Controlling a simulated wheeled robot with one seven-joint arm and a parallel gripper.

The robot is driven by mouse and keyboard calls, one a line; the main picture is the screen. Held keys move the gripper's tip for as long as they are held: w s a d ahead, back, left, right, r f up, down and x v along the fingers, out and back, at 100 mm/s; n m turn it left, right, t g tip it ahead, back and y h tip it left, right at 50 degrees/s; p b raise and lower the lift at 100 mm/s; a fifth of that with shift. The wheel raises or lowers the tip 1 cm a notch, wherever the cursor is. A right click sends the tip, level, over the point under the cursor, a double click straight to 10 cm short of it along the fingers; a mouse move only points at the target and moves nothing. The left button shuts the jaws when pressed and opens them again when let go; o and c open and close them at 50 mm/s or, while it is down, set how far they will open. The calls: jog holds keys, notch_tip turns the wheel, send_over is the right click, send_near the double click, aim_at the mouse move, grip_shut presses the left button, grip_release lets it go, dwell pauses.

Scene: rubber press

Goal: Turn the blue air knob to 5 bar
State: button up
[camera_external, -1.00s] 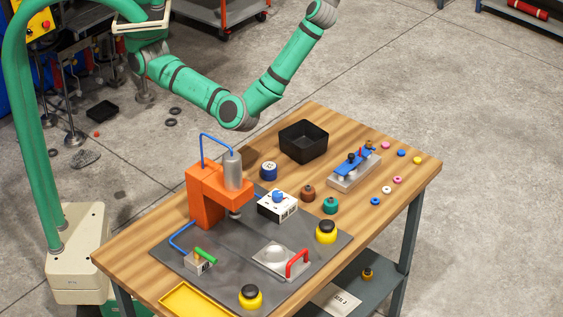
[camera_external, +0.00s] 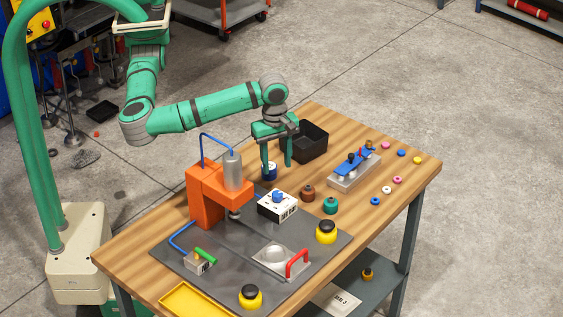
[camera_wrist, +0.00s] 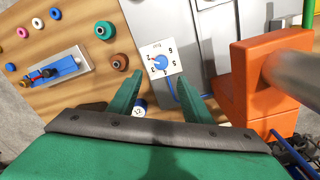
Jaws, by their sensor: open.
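The blue air knob (camera_external: 278,196) sits on top of a white box (camera_external: 264,210) on the grey mat beside the orange press. In the wrist view the knob (camera_wrist: 161,62) is at the centre of a white face with printed numbers; I cannot tell which number it points to. My gripper (camera_external: 277,168) points down, open and empty, above the table on the far side of the box, short of the knob and not touching it. In the wrist view my gripper's fingertips (camera_wrist: 164,77) frame the lower side of the knob.
The orange press (camera_external: 207,192) with a blue hose stands left of the box. A blue pot with a white numbered top (camera_wrist: 139,106) is close to one finger. A black bin (camera_external: 316,146) is behind my gripper. Brown (camera_external: 308,193) and teal (camera_external: 331,205) knobbed pieces stand right of the box.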

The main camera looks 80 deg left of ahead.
aim_at(277, 193)
notch_tip(277, 193, down, 11)
jog(key=shift+r, duration=0.1)
dwell(0.4)
jog(key=c, duration=1.1)
